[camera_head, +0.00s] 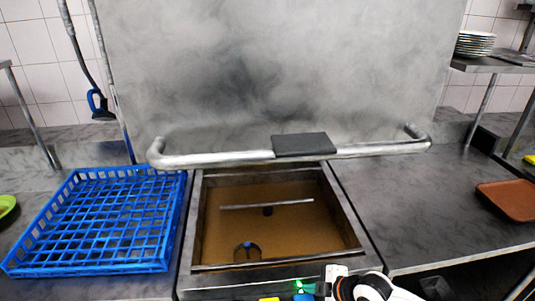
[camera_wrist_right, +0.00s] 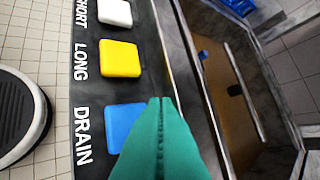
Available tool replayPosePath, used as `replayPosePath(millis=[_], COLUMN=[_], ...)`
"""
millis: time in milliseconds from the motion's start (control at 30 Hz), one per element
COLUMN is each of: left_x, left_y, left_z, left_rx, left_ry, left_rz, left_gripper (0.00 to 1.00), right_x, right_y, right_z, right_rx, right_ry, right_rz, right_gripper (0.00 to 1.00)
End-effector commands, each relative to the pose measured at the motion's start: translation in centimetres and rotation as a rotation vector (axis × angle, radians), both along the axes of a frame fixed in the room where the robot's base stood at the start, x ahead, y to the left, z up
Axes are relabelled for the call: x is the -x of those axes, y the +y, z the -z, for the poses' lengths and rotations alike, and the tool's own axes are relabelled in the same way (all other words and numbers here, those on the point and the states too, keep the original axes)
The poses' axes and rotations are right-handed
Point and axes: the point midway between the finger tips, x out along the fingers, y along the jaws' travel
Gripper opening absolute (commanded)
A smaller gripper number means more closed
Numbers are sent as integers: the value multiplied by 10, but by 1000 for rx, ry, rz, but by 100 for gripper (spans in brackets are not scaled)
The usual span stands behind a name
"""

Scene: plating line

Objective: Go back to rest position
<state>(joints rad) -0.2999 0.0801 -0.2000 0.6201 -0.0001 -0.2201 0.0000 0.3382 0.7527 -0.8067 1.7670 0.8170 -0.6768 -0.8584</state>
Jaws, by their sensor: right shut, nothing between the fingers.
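My right gripper (camera_head: 305,289) shows at the bottom edge of the head view, in front of the machine's basin, with its green fingers closed. In the right wrist view the green fingers (camera_wrist_right: 160,103) are pressed together and empty. Their tips overlap the blue DRAIN button (camera_wrist_right: 125,124) on the control panel; I cannot tell whether they touch it. The yellow LONG button (camera_wrist_right: 119,58) and a white button (camera_wrist_right: 115,12) sit beyond it on the same panel. My left gripper is not in view.
The machine's hood (camera_head: 270,75) is raised, with a handle bar (camera_head: 215,160) across its front above the open basin (camera_head: 225,225). A blue rack (camera_head: 95,222) stands on the left counter. A brown tray (camera_head: 508,198) and stacked plates (camera_head: 475,43) are at the right.

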Motion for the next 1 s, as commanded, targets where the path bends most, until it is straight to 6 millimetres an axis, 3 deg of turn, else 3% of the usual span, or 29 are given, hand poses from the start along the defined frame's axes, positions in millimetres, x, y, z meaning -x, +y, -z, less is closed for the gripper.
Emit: replayPosePath(millis=[67,200,300,600,1000], left_x=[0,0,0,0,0], left_y=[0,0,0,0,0], left_z=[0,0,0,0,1], left_rx=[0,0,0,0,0], left_ry=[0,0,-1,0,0], left_rz=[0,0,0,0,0], left_gripper=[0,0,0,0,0], right_x=[14,62,100,170,249], right_y=[15,52,61,15,-53], right_z=[2,2,-5,-14,-18], right_rx=[-23,-91,-140,-177,-143], right_ry=[31,147,255,459,612], right_rz=[7,97,262,759,1275], right_gripper=[0,0,0,0,0])
